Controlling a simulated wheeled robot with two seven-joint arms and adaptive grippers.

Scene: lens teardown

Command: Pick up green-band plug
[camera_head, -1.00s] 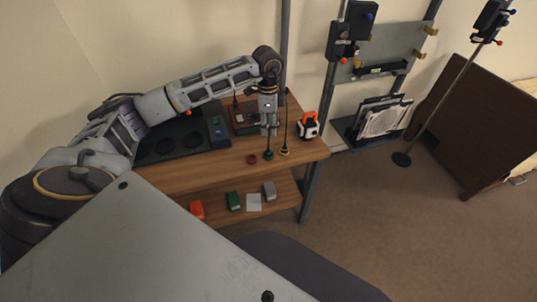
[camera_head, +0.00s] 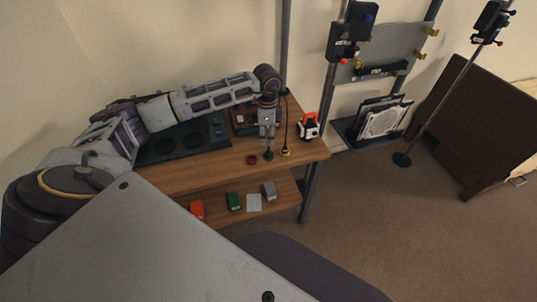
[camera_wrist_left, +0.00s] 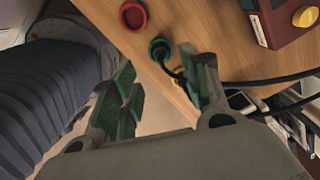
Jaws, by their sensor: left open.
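The green-band plug (camera_head: 268,156) stands near the front edge of the wooden table top, between a red round piece (camera_head: 251,160) and a yellow-based plug (camera_head: 285,152). My left gripper (camera_head: 267,146) points down just above the green-band plug, its fingers apart. In the left wrist view the green-band plug (camera_wrist_left: 160,47) shows between and just beyond the fingertips (camera_wrist_left: 158,62), with a dark cord running from it. No contact with the fingers is clear. The red piece (camera_wrist_left: 132,15) lies beside it; the yellow plug (camera_wrist_left: 180,76) is partly hidden by a finger. My right gripper is not in view.
A dark red box (camera_head: 243,118) and a black panel (camera_head: 180,144) sit further back on the table. An orange and black device (camera_head: 308,127) stands at the right end. The lower shelf (camera_head: 222,198) holds several small items. A thin upright cord rises near the yellow plug.

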